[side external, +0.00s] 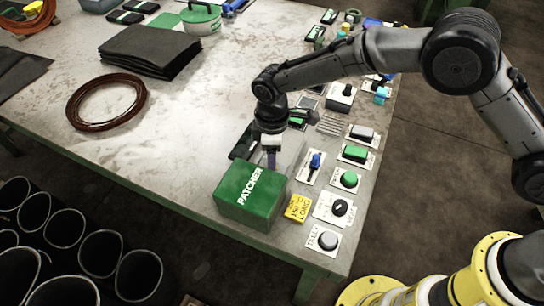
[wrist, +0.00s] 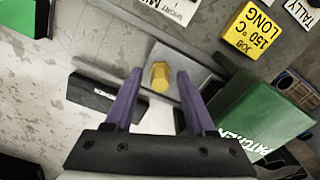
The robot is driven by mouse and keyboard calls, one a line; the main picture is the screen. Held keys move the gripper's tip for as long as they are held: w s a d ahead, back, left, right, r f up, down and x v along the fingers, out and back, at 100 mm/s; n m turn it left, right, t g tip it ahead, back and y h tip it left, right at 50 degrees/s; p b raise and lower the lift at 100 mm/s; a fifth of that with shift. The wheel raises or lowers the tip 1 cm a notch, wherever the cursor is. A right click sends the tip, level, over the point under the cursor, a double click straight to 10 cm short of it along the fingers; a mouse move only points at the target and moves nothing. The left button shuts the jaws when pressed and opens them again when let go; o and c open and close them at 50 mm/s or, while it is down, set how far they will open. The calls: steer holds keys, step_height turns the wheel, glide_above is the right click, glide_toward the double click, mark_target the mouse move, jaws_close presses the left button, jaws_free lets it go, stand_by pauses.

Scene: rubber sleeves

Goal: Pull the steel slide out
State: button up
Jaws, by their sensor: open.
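A steel plate with a yellow hexagonal knob (wrist: 159,77), which looks like the slide (wrist: 203,68), lies beside the green PATCHER box (wrist: 262,115). My gripper (wrist: 160,72) is open, its two purple fingers apart with the knob between their tips in the wrist view. I see no clear contact with the knob. In the side external view my gripper (side external: 271,160) points down just behind the green box (side external: 250,195). The knob is hidden there by the box and gripper.
A yellow job tag (side external: 298,208) reading 150°C LONG sits beside the box. Buttons and switches, including a green button (side external: 348,179), line the table's right edge. A dark part (wrist: 103,95) lies left of the fingers.

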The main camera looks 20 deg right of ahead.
jaws_close()
stand_by(1.3)
